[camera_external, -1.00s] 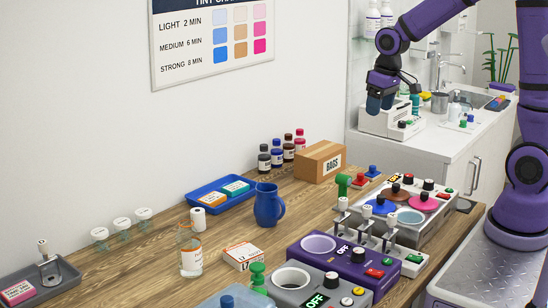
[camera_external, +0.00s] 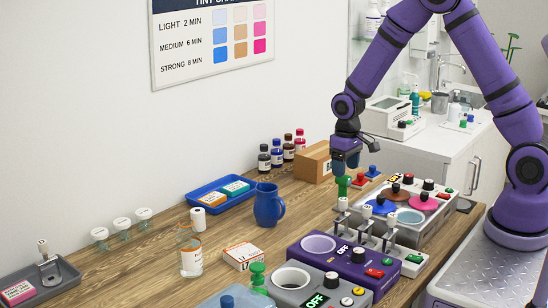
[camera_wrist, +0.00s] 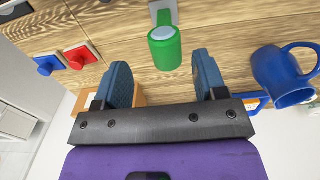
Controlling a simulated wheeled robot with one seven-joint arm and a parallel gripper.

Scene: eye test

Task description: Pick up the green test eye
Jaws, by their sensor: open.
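A green, rounded piece (camera_external: 343,186) stands on the wooden table left of the red and blue knobbed pieces; I take it for the green test eye. In the wrist view the green piece (camera_wrist: 165,47) shows a round pale-green end and a green stem at a grey base. My gripper (camera_external: 346,160) is just above it, pointing down. In the wrist view my gripper (camera_wrist: 161,62) is open and empty, its blue fingers apart, with the green piece between and slightly beyond the fingertips. I cannot tell the remaining height gap.
A blue mug (camera_external: 269,204) stands left of the green piece. A cardboard box (camera_external: 312,162) is close behind my gripper. A red knobbed piece (camera_external: 360,181) and a tray of coloured discs (camera_external: 432,226) lie to the right. A purple device (camera_external: 310,262) is in front.

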